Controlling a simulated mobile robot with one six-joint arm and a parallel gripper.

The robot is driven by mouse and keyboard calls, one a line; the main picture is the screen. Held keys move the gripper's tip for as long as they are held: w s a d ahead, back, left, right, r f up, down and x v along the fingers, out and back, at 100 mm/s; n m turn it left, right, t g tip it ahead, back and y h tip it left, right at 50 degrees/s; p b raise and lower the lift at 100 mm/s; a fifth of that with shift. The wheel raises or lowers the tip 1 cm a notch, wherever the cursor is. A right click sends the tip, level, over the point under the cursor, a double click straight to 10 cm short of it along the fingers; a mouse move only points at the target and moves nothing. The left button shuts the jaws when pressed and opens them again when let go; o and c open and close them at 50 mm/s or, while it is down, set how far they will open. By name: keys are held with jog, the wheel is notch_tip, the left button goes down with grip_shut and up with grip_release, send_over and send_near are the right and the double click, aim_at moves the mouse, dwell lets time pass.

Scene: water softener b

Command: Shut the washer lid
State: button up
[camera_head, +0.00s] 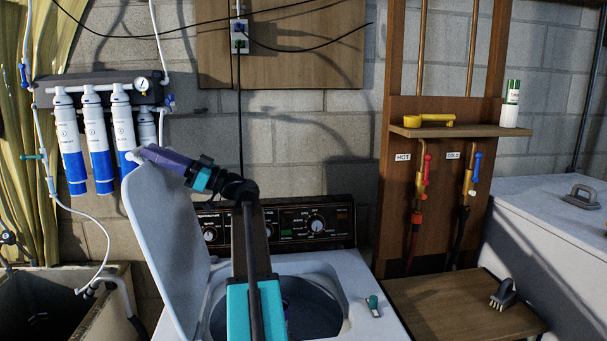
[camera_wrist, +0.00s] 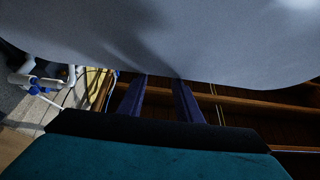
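The washer lid (camera_head: 165,240) is a pale panel standing open, hinged at the left of the washer (camera_head: 350,275) and leaning a little left. The washer opening (camera_head: 325,290) is uncovered, partly hidden by my arm. My gripper (camera_head: 142,154) is at the lid's top edge, its purple fingers pointing left; I cannot tell whether they touch it. In the wrist view the lid (camera_wrist: 190,40) fills the upper part and hides the ends of the fingers. My gripper (camera_wrist: 160,82) shows a gap between its two fingers, with nothing seen held there.
Water filters (camera_head: 98,135) hang on the wall behind the lid. A small green-topped item (camera_head: 373,305) lies on the washer's right rim. A wooden stand (camera_head: 440,310) with a brush (camera_head: 503,294) is to the right. A sink (camera_head: 60,305) is at lower left.

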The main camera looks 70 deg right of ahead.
jog(key=shift+w+a, duration=0.2)
jog(key=shift+w, duration=0.05)
jog(key=shift+c, duration=0.7)
jog(key=shift+a, duration=0.1)
grip_shut()
jog(key=shift+f, duration=0.1)
jog(key=shift+s+d+f+b, duration=0.1)
jog(key=shift+s+d+b, duration=0.2)
jog(key=shift+d+b, duration=0.1)
jog(key=s+d+r+b, duration=0.1)
jog(key=s+d+b, duration=0.3)
jog(key=s, duration=0.6)
jog(key=shift+s+d+r, duration=0.3)
jog(key=shift+s+d, duration=0.05)
jog(key=shift+d, duration=0.95)
jog(key=shift+c, duration=0.7)
grip_release()
